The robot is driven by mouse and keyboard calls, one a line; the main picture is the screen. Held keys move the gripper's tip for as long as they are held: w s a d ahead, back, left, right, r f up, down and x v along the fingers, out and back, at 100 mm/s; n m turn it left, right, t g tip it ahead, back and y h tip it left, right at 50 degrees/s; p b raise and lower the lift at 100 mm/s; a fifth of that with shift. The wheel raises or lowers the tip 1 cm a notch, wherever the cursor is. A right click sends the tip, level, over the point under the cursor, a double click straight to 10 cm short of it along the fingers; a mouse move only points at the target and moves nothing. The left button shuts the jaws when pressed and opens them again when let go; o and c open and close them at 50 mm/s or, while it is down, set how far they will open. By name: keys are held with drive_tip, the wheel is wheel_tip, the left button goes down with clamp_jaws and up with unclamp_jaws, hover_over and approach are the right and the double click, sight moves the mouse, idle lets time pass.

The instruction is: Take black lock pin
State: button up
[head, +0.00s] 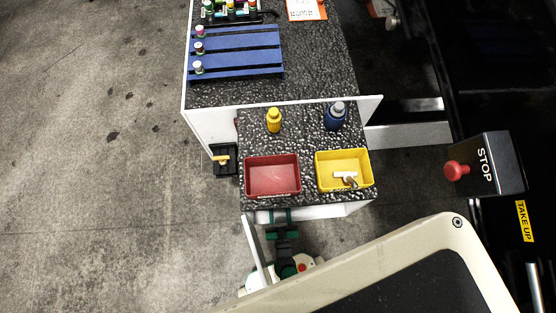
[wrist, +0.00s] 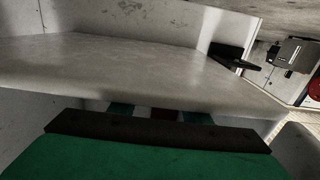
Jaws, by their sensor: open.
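I cannot make out a black lock pin for certain in either view. In the head view, a yellow bin (head: 369,182) at the front right of the small counter holds a small white-and-grey fitting (head: 347,179). The red bin (head: 272,194) beside it looks empty. My arm shows below the counter's front edge, with green and white joints. My gripper (wrist: 160,114) shows at the bottom of the wrist view, open, with nothing seen between its fingers. It is close to a pale grey surface, and its tips are partly hidden.
A yellow bottle (head: 274,121) and a blue bottle (head: 336,117) stand behind the bins. A blue rack (head: 240,52) is on the farther counter. A black holder with a yellow handle (head: 223,159) is at the left side. A STOP box (head: 487,163) is at right. Floor at left is clear.

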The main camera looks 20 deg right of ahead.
drive_tip(key=shift+x, duration=0.8)
drive_tip(key=shift+d, duration=0.1)
clamp_jaws()
drive_tip(key=shift+r, duration=0.15)
